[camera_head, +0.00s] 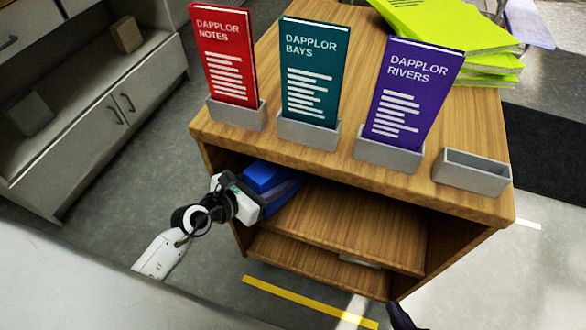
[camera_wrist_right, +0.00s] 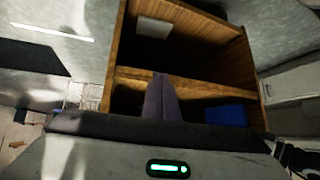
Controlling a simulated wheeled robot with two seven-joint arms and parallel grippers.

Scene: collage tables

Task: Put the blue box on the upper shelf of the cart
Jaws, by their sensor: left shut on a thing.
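The blue box (camera_head: 268,176) is in the left part of the cart's upper opening, under the top, in the head view. My left gripper (camera_head: 280,190) reaches in from the left and is shut on it. The box also shows in the right wrist view (camera_wrist_right: 228,115), near the side wall. The wooden cart's upper shelf (camera_head: 345,225) is bare to the right of the box. I cannot tell whether the box touches the shelf. My right gripper (camera_head: 400,315) is at the bottom edge of the head view; its fingers (camera_wrist_right: 163,95) are together and empty before the cart.
The cart's top (camera_head: 315,170) bears red, teal and purple booklets in grey holders, an empty grey holder (camera_head: 472,172) and lime-green folders (camera_head: 450,30). A pale flat item (camera_head: 358,261) lies on the lower shelf (camera_head: 300,265). Grey cabinets (camera_head: 90,110) stand at left.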

